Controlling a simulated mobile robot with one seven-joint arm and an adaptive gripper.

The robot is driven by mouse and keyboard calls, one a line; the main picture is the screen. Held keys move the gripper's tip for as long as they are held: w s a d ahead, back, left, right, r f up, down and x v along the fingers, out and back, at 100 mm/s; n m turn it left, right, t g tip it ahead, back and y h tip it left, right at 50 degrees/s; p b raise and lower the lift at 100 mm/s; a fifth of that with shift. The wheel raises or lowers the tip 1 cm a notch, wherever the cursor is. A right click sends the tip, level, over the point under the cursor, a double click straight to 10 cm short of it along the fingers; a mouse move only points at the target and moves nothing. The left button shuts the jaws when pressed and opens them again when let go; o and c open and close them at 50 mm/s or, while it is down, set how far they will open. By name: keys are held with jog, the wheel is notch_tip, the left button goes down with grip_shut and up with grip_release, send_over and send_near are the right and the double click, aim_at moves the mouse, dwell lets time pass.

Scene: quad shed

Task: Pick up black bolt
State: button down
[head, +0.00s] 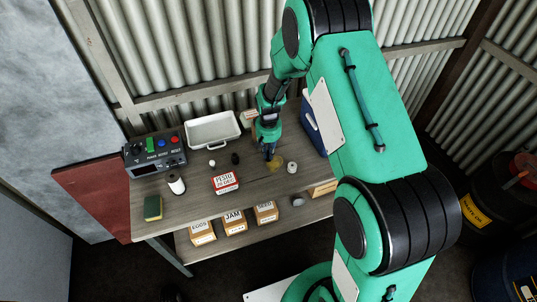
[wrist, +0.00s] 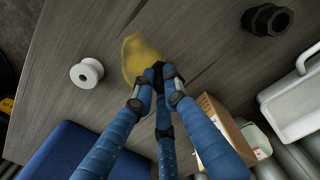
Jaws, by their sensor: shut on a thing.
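My gripper (head: 270,154) is low over the right part of the workbench, beside a yellow-brown stain. In the wrist view its blue fingers (wrist: 158,76) are closed together on a small dark thing, which looks like the black bolt (wrist: 157,66). Most of the bolt is hidden by the fingertips, and I cannot tell if it still touches the bench. A larger black hex piece (wrist: 268,19) lies apart on the bench; it also shows in the head view (head: 235,158).
The workbench (head: 255,185) holds a white spool (head: 292,167), a red-and-white box (head: 225,182), a white tray (head: 213,130), a control box (head: 155,153) and a sponge (head: 153,208). A blue case (head: 313,128) stands right of my gripper. Labelled boxes sit on the lower shelf.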

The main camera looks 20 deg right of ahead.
jog(key=shift+r, duration=0.55)
notch_tip(320, 180, up, 2)
jog(key=shift+r+p, duration=0.15)
jog(key=shift+p, duration=0.2)
jog(key=s+r+p, duration=0.1)
jog(key=s, duration=1.5)
jog(key=shift+a+p, duration=0.3)
jog(key=shift+a, duration=0.15)
